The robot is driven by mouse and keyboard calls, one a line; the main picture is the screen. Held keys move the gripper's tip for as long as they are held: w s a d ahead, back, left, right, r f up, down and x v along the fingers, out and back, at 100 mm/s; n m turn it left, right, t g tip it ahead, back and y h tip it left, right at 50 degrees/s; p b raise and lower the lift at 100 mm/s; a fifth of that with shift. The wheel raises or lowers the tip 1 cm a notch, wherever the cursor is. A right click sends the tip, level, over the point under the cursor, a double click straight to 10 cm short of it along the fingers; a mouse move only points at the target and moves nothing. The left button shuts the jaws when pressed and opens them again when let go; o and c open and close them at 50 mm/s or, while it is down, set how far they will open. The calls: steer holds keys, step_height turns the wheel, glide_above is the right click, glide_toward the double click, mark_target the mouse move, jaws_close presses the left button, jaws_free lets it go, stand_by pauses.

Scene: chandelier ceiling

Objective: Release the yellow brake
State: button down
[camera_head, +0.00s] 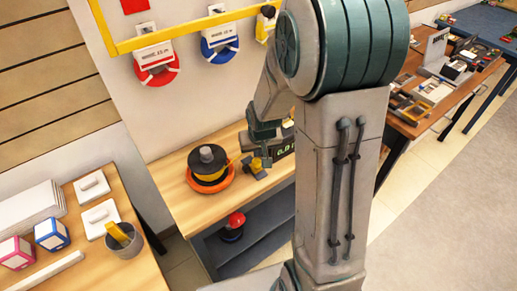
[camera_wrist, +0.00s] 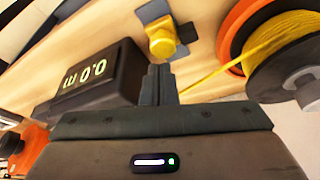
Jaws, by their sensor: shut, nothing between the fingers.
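The yellow brake (camera_wrist: 162,42) is a small knob-like block on a dark bracket, just ahead of my fingertips in the wrist view. In the head view the yellow brake (camera_head: 256,164) stands on the wooden bench beside the spool. My gripper (camera_wrist: 159,72) is shut and empty, its fingertips very near the brake; I cannot tell whether they touch it. The spool of yellow line (camera_head: 208,165) with an orange rim lies to the left of the brake in the head view. A yellow line runs from the spool (camera_wrist: 270,42) towards the brake.
A dark display box (camera_wrist: 92,80) reading 0.0 m stands close to my gripper. A red button (camera_head: 236,219) is on the shelf below. Red (camera_head: 157,66) and blue (camera_head: 220,43) reels hang on the wall. Boxes and a grey cup (camera_head: 124,240) occupy the left table.

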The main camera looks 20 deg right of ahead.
steer(key=p+v, duration=0.3)
steer(key=v, duration=0.4)
steer(key=shift+d, duration=0.3)
steer(key=shift+w+r, duration=0.1)
steer(key=shift+r, duration=0.1)
steer(key=s+a+r, duration=0.3)
steer(key=s+r, duration=1)
steer(key=s, duration=0.4)
steer(key=shift+r+n, duration=0.35)
steer(key=shift+n, duration=0.05)
